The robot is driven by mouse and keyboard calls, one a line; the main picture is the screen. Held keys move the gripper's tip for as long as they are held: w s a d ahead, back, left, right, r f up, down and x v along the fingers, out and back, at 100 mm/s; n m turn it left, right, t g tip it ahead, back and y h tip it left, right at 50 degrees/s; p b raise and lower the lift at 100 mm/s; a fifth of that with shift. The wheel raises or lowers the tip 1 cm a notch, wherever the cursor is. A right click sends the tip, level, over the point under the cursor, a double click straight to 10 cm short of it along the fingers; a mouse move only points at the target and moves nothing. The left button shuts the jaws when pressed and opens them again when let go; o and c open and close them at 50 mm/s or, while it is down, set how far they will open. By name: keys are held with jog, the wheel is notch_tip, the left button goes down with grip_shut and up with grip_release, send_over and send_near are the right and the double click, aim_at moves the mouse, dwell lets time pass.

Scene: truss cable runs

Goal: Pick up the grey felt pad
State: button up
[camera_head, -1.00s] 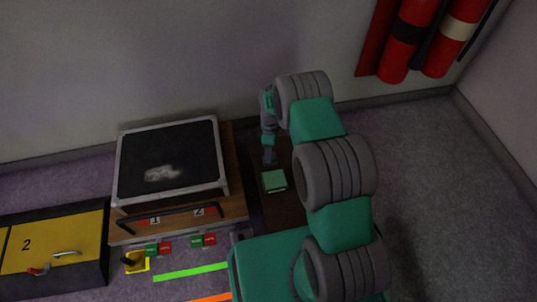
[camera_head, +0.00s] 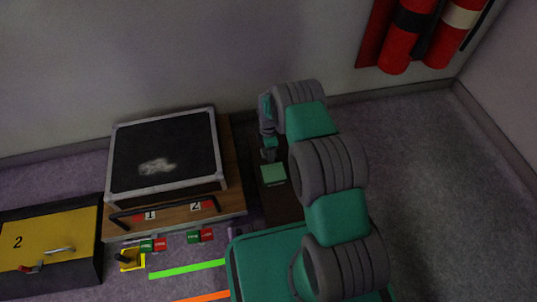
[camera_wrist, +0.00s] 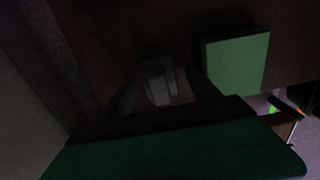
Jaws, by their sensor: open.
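My gripper (camera_head: 268,155) points down over a dark brown surface, just behind a green square pad (camera_head: 273,174). In the wrist view my gripper (camera_wrist: 160,78) is open, with a dark finger on each side. A small pale grey piece, which looks like the grey felt pad (camera_wrist: 158,88), lies between the fingers, apart from or close to them; the dim picture does not show contact. The green pad (camera_wrist: 236,62) lies just right of the right finger. In the head view the grey pad cannot be made out; my gripper and arm cover that spot.
A black-topped case (camera_head: 165,152) with a metal rim stands on a wooden board (camera_head: 234,185) left of my gripper. A yellow-lidded box (camera_head: 45,240) is further left. The wall (camera_head: 180,50) is behind. Red cylinders (camera_head: 400,40) hang at upper right; the floor below is clear.

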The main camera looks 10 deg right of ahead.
jog(key=shift+r, duration=0.1)
jog(key=shift+c, duration=0.5)
jog(key=c, duration=1.3)
jog(key=shift+c, duration=0.5)
jog(key=shift+r, duration=0.25)
jog(key=r, duration=0.1)
jog(key=r+p, duration=0.1)
jog(key=r, duration=0.1)
jog(key=r+p, duration=0.1)
jog(key=shift+s+r, duration=0.15)
jog(key=shift+s, duration=0.15)
jog(key=s+r+p, duration=0.7)
jog(key=s+r, duration=0.1)
jog(key=s, duration=0.5)
jog(key=shift+s, duration=0.2)
